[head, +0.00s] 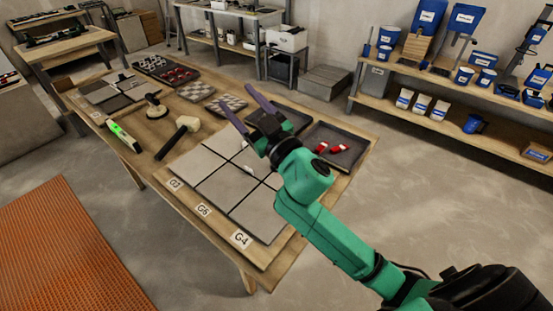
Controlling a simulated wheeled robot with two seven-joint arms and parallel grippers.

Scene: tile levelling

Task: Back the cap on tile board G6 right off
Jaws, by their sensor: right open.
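A tile board (263,215) with large grey tiles lies on the wooden bench, with label cards along its near edge. One card reads G4 (241,239); the middle card (203,209) looks like G5 or G6, too small to be sure. A small white piece (248,169) sits at a joint between the tiles; I cannot tell if it is a cap. My right gripper (236,93) is open, its two purple fingers apart and empty above the far side of the board. Its wrist hides part of the tiles. My left gripper is out of view.
A dark tray (352,158) with red pieces (337,149) lies right of the board. A mallet (178,137), a green level (124,136) and a suction cup (156,107) lie to the left. Another tray of red pieces (165,70) stands behind. Shelves line the wall.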

